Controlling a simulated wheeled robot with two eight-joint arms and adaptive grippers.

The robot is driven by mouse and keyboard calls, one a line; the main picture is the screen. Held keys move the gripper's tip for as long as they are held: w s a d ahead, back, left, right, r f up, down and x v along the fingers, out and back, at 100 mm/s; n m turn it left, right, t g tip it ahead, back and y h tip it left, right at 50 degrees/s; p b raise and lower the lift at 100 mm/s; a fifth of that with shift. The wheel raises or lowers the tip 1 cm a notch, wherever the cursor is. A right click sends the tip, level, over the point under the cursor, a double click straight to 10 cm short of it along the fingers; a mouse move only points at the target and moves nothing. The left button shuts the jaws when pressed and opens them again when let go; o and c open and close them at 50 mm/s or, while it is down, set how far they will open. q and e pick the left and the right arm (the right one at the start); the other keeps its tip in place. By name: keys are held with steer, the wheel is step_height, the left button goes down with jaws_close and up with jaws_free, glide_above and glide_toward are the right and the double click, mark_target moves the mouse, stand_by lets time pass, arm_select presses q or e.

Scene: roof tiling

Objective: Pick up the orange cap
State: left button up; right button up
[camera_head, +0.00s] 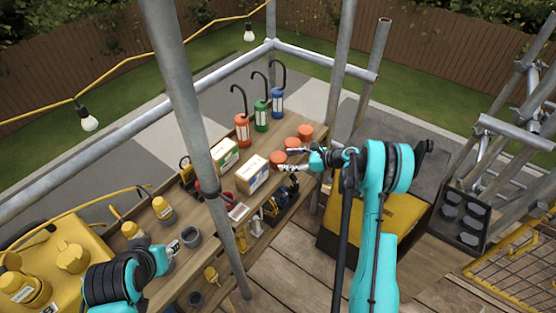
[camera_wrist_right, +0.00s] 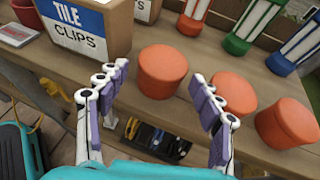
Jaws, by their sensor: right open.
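Three orange caps stand in a row on the wooden shelf; in the head view they are the near cap (camera_head: 278,157), the middle cap (camera_head: 292,143) and the far cap (camera_head: 305,132). The right wrist view shows them as the left cap (camera_wrist_right: 162,72), the middle cap (camera_wrist_right: 236,92) and the right cap (camera_wrist_right: 287,124). My right gripper (camera_head: 290,160) is open and empty at the near cap. In the wrist view its fingers (camera_wrist_right: 158,88) are spread with the left cap just beyond and between them. My left gripper (camera_head: 174,247) is by a grey cup; its fingers are too small to judge.
A tile clips box (camera_wrist_right: 88,24) stands left of the caps; the head view shows it too (camera_head: 252,174). Red, green and blue tubes (camera_head: 262,116) stand behind. The grey cup (camera_head: 190,237) and yellow containers (camera_head: 162,208) are at left. A scaffold pole (camera_head: 190,110) crosses in front.

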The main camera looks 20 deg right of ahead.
mark_target(278, 159)
steer(key=b+x, duration=0.1)
steer(key=x, duration=0.4)
steer(key=shift+w+d+f+b, duration=0.1)
steer(key=shift+w+b, duration=0.05)
steer(key=shift+b, duration=0.2)
steer(key=c, duration=0.9)
steer(key=shift+o, duration=0.2)
